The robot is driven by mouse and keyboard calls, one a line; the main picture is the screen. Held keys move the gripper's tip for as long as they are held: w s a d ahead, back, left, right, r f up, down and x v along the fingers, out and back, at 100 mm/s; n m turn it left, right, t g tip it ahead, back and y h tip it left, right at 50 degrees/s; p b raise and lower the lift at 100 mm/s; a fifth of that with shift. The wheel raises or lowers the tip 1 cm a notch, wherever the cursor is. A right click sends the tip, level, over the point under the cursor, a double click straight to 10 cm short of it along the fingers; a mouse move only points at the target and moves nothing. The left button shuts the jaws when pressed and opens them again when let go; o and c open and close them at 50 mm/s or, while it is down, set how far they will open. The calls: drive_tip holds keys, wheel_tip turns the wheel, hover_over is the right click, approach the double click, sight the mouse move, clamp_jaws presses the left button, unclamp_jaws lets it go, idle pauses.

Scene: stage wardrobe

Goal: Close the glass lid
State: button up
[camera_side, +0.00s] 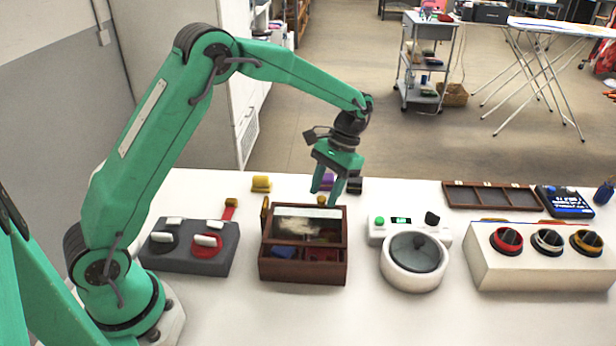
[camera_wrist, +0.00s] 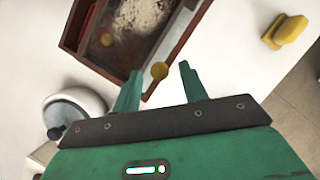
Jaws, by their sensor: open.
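A dark wooden box (camera_side: 304,272) stands on the white table, with a glass pane (camera_side: 300,226) over its far part. Blue and red contents show in its near compartments. The box and the speckled, reflective pane also show in the wrist view (camera_wrist: 143,14). A small yellow knob (camera_side: 321,200) is at the box's far edge. My gripper (camera_side: 325,197) is open and points down just above that edge. In the wrist view the knob (camera_wrist: 160,71) appears between my fingertips (camera_wrist: 160,76); I cannot tell whether they touch it.
A grey block with handles (camera_side: 190,247) stands left of the box. A white device with a round dark top (camera_side: 414,254) stands to the right. A cream panel with three knobs (camera_side: 540,265) is further right. A yellow object (camera_side: 261,184) lies behind. The front table is clear.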

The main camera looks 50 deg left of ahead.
sight(317, 221)
drive_tip(key=shift+f, duration=0.1)
drive_tip(key=shift+c, duration=0.4)
clamp_jaws()
drive_tip(key=shift+s+d, duration=1.5)
drive_tip(key=shift+s, duration=0.05)
drive_tip(key=shift+o, duration=0.4)
unclamp_jaws()
drive_tip(key=v, duration=0.8)
